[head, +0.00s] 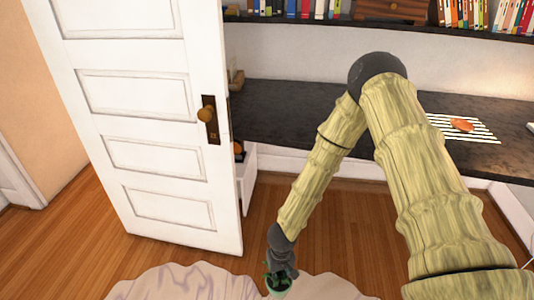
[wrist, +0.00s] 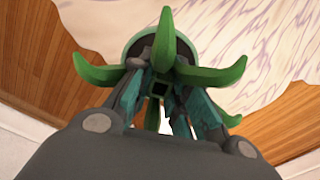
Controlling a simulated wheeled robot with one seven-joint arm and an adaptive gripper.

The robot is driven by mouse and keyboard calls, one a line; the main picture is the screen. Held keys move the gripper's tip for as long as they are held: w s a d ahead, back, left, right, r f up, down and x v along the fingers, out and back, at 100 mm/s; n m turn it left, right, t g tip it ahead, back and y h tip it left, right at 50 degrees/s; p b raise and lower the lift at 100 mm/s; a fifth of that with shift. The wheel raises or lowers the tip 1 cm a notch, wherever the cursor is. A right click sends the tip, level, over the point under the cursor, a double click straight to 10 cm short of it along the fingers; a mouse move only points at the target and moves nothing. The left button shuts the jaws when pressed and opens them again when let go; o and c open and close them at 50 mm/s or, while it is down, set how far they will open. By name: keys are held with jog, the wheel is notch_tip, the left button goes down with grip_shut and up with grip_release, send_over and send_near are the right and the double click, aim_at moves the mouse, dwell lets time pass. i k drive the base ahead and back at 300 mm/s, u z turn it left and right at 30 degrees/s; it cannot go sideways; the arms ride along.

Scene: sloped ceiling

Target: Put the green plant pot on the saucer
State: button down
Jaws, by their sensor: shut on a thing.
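The green plant pot (head: 278,285) is at the bottom edge of the head view, with my gripper (head: 281,266) directly above it. In the wrist view the plant's thick green leaves (wrist: 215,76) spread out around my fingers, and part of the pot's rim (wrist: 134,46) shows behind them. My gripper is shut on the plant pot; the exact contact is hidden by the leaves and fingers. I cannot make out the saucer in either view. Whether the pot touches the surface below it is unclear.
A pale, wavy-edged cloth-like surface (head: 190,283) lies below the pot on the wooden floor (head: 75,250). A white panelled door (head: 150,130) stands at left. A dark desk (head: 290,118) runs behind, with striped paper (head: 478,134) and an orange object (head: 461,124). Bookshelves are above.

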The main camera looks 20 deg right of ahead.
aim_at(462, 127)
jog(key=z, duration=0.65)
jog(key=i, duration=1.15)
jog(key=z, duration=0.8)
